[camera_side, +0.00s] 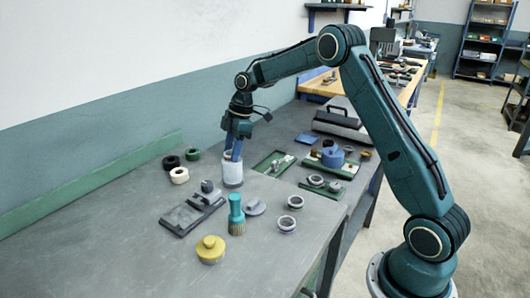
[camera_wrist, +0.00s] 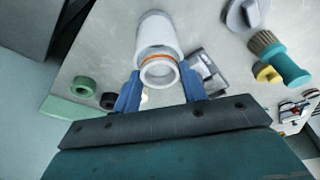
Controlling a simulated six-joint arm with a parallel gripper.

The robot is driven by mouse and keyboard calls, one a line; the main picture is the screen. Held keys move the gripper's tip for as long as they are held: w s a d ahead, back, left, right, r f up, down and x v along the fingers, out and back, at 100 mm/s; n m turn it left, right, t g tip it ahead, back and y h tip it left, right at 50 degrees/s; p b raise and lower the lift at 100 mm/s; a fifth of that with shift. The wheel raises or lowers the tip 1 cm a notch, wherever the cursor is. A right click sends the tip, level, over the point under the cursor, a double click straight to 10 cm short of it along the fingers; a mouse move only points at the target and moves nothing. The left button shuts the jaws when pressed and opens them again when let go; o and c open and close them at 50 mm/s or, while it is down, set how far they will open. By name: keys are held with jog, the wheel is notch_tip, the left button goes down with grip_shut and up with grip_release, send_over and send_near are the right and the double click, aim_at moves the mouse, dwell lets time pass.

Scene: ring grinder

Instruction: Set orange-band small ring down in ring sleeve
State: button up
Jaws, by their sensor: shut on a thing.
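The ring sleeve is a white upright cylinder (camera_side: 232,175) on the grey bench; it also shows in the wrist view (camera_wrist: 156,28). The orange-band small ring (camera_wrist: 159,74) is pale, with an orange stripe, and sits between my blue fingertips at the mouth of the sleeve. My gripper (camera_side: 233,156) points down directly over the sleeve and is shut on the ring. In the side view my fingers hide the ring. How far the ring is inside the sleeve, I cannot tell.
A dark vise-like fixture (camera_side: 195,208), a teal brush (camera_side: 236,215) and a yellow knobbed part (camera_side: 210,249) stand in front of the sleeve. Black, green and cream rings (camera_side: 179,175) lie to its left. Green trays (camera_side: 273,163) with parts lie to its right.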

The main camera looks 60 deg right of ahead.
jog(key=o, duration=1.1)
jog(key=shift+r, duration=0.1)
jog(key=shift+v, duration=6.8)
jog(key=shift+d, duration=0.1)
jog(key=shift+r, duration=0.1)
